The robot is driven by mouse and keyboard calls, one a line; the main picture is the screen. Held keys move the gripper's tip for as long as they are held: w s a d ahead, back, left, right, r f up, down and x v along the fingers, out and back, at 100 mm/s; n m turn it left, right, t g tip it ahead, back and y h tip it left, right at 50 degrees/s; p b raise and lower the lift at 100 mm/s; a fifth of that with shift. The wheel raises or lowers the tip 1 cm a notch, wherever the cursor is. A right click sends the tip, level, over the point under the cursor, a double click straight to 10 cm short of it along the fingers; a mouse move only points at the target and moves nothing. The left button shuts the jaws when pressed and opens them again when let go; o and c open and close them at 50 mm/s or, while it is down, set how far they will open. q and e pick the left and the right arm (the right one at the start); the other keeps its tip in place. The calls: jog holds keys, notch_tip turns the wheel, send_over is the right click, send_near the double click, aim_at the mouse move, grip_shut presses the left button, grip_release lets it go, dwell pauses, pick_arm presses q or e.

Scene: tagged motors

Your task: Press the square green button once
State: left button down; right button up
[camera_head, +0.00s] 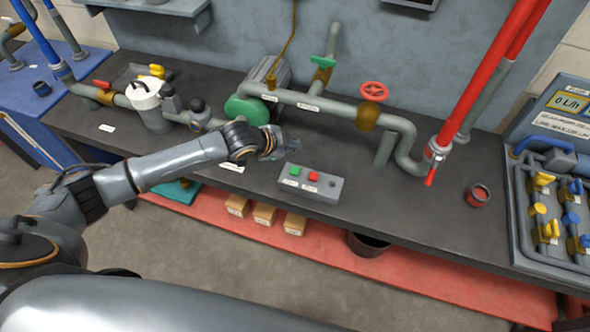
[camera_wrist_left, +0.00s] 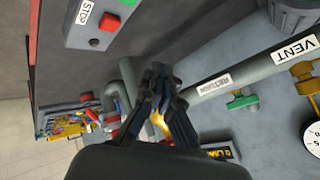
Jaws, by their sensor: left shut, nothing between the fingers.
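The square green button (camera_head: 295,170) sits at the left end of a grey control box (camera_head: 322,193) on the dark workbench. A square red button (camera_head: 314,176) is to its right, and a small dark round part is at the box's right end. My left gripper (camera_head: 286,147) is just behind and above the box, apart from the green button. In the left wrist view its fingers (camera_wrist_left: 160,72) are together and empty. There the box (camera_wrist_left: 84,35) is at the upper left, with the red button (camera_wrist_left: 110,22) and a STOP label. My right gripper is out of view.
A red pipe (camera_head: 488,75) rises at the right.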

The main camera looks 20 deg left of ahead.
pick_arm(q)
jog(key=b, duration=0.7)
send_over(293, 172)
notch_tip(293, 172, down, 7)
jog(key=shift+r, duration=0.15)
jog(key=shift+f+b, duration=0.4)
jog(key=shift+f, duration=0.55)
jog(key=shift+f, duration=0.15)
jog(key=shift+f, duration=0.3)
jog(key=shift+f, duration=0.5)
dwell(0.6)
dwell(0.3)
jog(key=shift+r+p, duration=0.85)
jog(key=shift+r, duration=0.05)
jog(key=shift+r, duration=0.1)
